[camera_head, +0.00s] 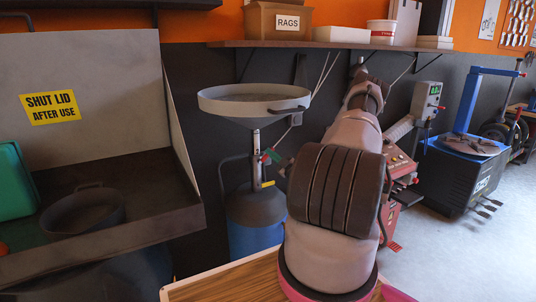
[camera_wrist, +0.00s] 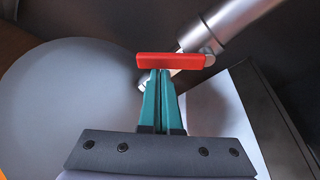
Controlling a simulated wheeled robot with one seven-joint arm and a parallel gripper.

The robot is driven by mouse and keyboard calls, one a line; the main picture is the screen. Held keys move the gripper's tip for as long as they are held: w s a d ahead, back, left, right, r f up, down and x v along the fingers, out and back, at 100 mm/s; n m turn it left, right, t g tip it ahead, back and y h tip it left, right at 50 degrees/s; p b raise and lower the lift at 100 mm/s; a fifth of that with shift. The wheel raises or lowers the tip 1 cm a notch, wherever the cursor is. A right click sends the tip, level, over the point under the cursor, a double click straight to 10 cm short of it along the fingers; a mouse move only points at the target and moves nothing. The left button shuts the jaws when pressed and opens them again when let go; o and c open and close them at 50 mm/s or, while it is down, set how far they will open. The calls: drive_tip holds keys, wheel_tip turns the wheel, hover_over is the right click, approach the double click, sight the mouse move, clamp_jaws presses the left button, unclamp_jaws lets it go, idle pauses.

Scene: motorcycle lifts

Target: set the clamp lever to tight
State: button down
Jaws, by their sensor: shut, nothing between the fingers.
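The clamp lever is a red bar (camera_wrist: 170,61) in the wrist view. It lies crosswise in the picture, and its right end meets a silver pivot on a grey metal tube (camera_wrist: 235,28). My gripper (camera_wrist: 160,74) has teal fingers shut together with nothing between them. Their tips are at the lever's lower edge in the picture; I cannot tell whether they touch it. In the head view the red lever (camera_head: 265,158) shows small on the post of the oil drainer (camera_head: 255,105), with my gripper (camera_head: 272,154) beside it. My arm hides what lies behind it.
A wall shelf (camera_head: 330,45) with a rags box (camera_head: 277,21) hangs above the drainer. A grey wash bench (camera_head: 110,225) stands at left. A wooden top (camera_head: 220,284) is in front. A red machine (camera_head: 398,180) and tyre changer (camera_head: 462,170) stand at right, with bare floor before them.

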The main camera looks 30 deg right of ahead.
drive_tip(key=f+m+h, duration=0.1)
drive_tip(key=m, duration=0.1)
drive_tip(key=d+f+m+h, duration=0.1)
drive_tip(key=m, duration=0.2)
drive_tip(key=d+f+m+t+h, duration=0.1)
drive_tip(key=m, duration=0.2)
drive_tip(key=shift+h, duration=0.3)
drive_tip(key=shift+f, duration=0.1)
idle(0.4)
drive_tip(key=s, duration=0.9)
drive_tip(key=shift+s+d+r, duration=0.15)
drive_tip(key=shift+r, duration=0.2)
drive_tip(key=shift+d, duration=0.1)
